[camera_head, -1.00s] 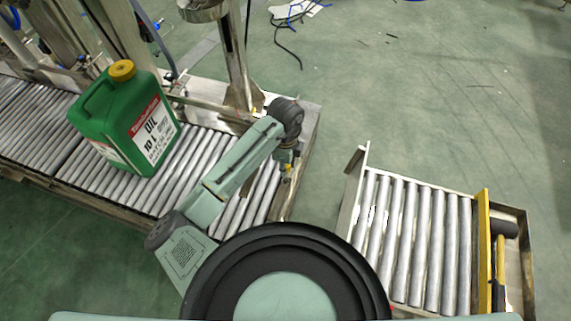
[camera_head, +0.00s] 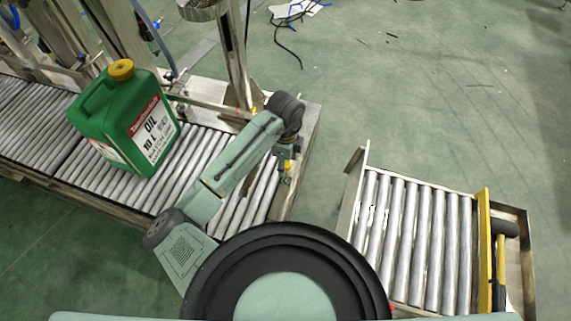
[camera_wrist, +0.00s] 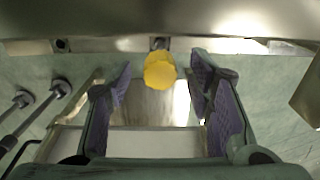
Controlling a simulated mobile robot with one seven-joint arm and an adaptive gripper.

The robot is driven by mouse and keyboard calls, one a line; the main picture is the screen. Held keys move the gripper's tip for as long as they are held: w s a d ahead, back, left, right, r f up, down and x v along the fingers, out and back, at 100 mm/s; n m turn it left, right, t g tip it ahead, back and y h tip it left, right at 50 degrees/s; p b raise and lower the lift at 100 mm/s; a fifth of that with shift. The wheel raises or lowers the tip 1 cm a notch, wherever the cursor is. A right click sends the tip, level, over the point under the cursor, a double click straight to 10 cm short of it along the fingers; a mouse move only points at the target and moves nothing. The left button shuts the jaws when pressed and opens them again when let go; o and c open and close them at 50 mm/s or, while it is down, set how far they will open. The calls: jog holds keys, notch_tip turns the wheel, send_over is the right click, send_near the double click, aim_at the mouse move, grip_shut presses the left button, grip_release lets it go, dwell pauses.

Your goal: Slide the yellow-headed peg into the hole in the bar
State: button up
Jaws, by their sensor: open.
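The peg's round yellow head (camera_wrist: 160,72) is in the upper middle of the wrist view. A short grey shank shows behind it, running to the edge of a metal bar (camera_wrist: 230,46); how deep it sits there is hidden. My gripper (camera_wrist: 160,88) is open, its two purple-padded fingers apart on either side of the yellow head, with a gap on each side. In the head view my gripper (camera_head: 287,158) hangs over the right end of the left conveyor, with a small yellow spot (camera_head: 288,166) beside it.
A green oil canister (camera_head: 125,120) with a yellow cap stands on the left conveyor (camera_head: 150,195). A metal post (camera_head: 235,60) rises behind my arm. A second roller conveyor (camera_head: 410,240) with a hammer (camera_head: 499,260) at its side stands right. Open floor lies between.

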notch_tip(320, 180, up, 10)
dwell(0.3)
jog(key=shift+s, duration=0.1)
dwell(0.4)
